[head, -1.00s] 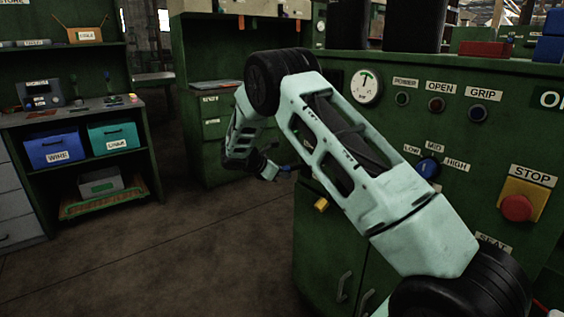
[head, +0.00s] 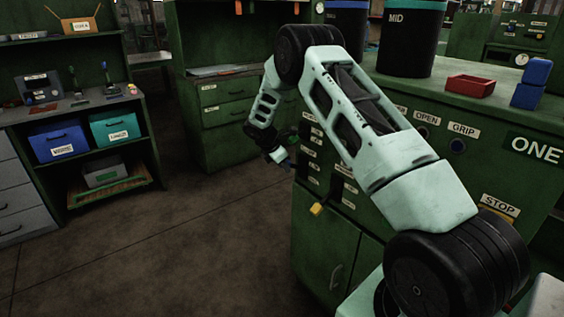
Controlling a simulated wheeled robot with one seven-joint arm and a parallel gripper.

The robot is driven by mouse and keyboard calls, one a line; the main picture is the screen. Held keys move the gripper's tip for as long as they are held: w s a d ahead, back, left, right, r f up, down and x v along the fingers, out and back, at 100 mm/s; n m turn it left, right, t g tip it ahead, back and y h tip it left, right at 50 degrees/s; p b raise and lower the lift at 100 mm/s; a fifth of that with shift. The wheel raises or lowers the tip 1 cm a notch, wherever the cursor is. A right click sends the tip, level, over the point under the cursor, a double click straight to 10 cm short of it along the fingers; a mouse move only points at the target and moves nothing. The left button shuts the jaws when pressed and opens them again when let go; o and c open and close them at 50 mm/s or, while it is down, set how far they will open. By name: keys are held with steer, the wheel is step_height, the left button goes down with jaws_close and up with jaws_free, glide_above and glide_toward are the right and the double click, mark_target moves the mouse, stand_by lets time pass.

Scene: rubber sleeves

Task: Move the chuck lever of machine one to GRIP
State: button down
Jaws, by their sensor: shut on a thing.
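Machine one (head: 530,195) is the green cabinet on the right, with a ONE label on its front. My gripper (head: 281,158) is at the machine's left side, among several small white labels too small to read. It is shut on a small blue-ended lever (head: 289,164). I cannot tell for certain that this is the chuck lever, or which position it is in. A yellow handle (head: 317,208) juts out below, apart from my gripper. My forearm hides part of the front panel; OPEN and GRIP labels show beside it.
On top of the machine stand dark cylinders (head: 412,50), a red tray (head: 470,86) and blue blocks (head: 530,85). A shelf with a blue bin (head: 58,145) and a teal bin (head: 113,130) stands at left. The floor between is clear.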

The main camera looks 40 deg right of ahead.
stand_by(0.3)
steer(key=c, duration=1.1)
jaws_free()
steer(key=shift+o, duration=0.2)
steer(key=shift+r, duration=0.1)
steer(key=v, duration=1.7)
steer(key=shift+a, duration=0.1)
steer(key=s+a+r+m+y+p, duration=0.1)
steer(key=s+a+r, duration=0.1)
steer(key=s+a, duration=0.45)
steer(key=s+a+r+m+y, duration=0.1)
steer(key=s+a+y, duration=0.15)
steer(key=a, duration=0.75)
steer(key=s+a+r+m+y+p, duration=0.1)
steer(key=s+a+r, duration=0.1)
steer(key=s+a, duration=0.55)
steer(key=s+a+m+y+p, duration=0.1)
steer(key=s+a, duration=0.4)
steer(key=s, duration=0.7)
steer(key=s+a+m+y+p, duration=0.1)
steer(key=s+a+m, duration=0.3)
steer(key=s, duration=0.8)
steer(key=shift+a+r, duration=0.15)
steer(key=shift+a, duration=0.35)
